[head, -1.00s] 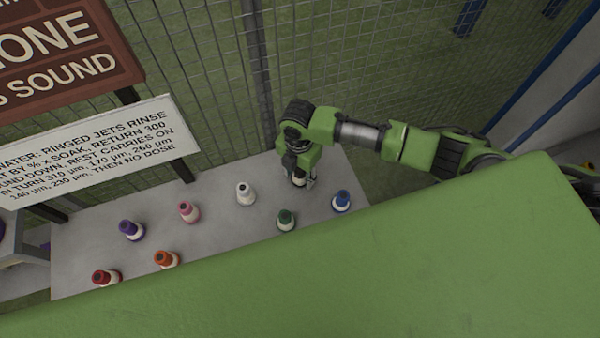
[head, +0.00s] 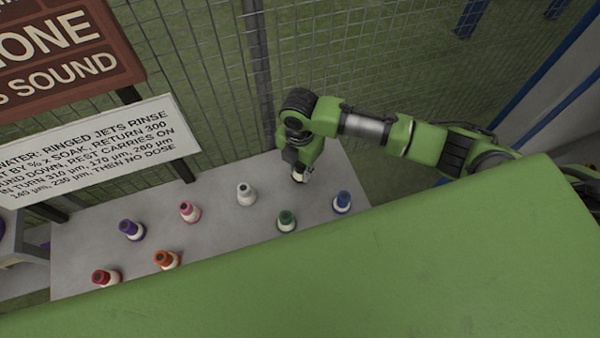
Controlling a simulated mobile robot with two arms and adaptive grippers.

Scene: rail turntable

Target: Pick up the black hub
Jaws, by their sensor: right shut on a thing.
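The black hub (head: 300,178) is mostly hidden under my right gripper at the back of the grey table; a little of its pale lower part and dark top shows. My right gripper (head: 299,172) points down over it and is shut on it. I cannot tell whether the hub touches the table or hangs just above it. My left gripper is not in view.
Similar coloured pieces stand on the grey table (head: 225,250): white (head: 245,194), green (head: 286,220), blue (head: 342,202), pink (head: 189,212), purple (head: 131,230), orange (head: 167,260) and red (head: 105,277). A wire fence (head: 215,80) and signs (head: 90,150) stand behind.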

